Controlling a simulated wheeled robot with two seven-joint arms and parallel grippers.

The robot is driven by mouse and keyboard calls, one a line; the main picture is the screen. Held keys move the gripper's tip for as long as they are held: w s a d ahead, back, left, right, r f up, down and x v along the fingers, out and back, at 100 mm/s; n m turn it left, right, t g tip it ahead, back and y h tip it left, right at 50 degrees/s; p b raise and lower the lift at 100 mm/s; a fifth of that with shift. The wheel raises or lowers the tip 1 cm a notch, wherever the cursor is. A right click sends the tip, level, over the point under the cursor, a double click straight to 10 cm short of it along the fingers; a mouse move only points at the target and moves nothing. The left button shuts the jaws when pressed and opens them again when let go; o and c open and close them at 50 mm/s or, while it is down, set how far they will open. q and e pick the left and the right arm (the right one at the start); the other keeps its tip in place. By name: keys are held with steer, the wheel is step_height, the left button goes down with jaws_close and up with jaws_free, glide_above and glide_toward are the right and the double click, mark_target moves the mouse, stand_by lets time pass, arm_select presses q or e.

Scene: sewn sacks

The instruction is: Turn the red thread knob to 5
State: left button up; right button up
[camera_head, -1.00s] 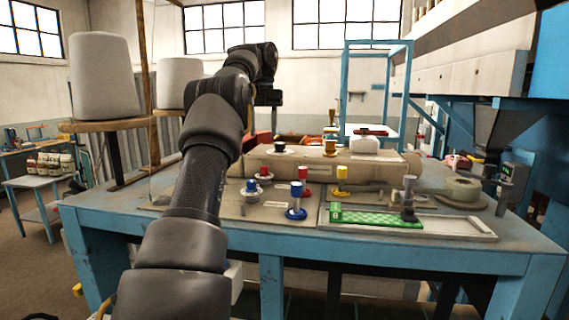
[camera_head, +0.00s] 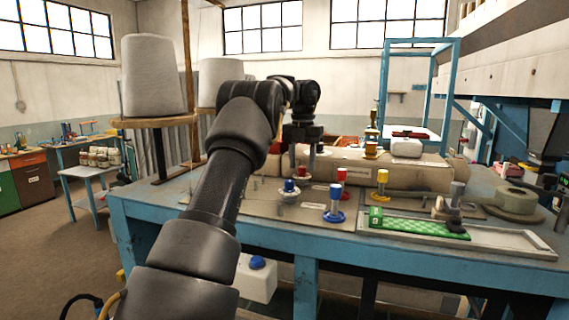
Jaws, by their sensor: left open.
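Two red-topped parts stand on the blue-framed table in the head view. A low red knob (camera_head: 301,173) sits on a pale disc, and a taller red-capped post (camera_head: 341,176) stands to its right. I cannot tell for certain which is the red thread knob, and no dial numbers are readable. My left gripper (camera_head: 304,152) points down above the low red knob, its fingers open and nothing seen between them. It partly covers the area behind that knob; whether it touches the knob is unclear. My right gripper is out of view.
A blue-topped knob (camera_head: 289,187) is just in front of the low red one. A blue post (camera_head: 335,205) and a yellow post (camera_head: 382,178) stand to the right. A green strip (camera_head: 420,225) lies in a grey tray (camera_head: 510,243). A large white spool (camera_head: 152,76) stands left.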

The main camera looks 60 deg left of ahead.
arm_select(q)
steer(key=shift+f, duration=0.45)
steer(key=shift+d, duration=0.1)
jaws_close()
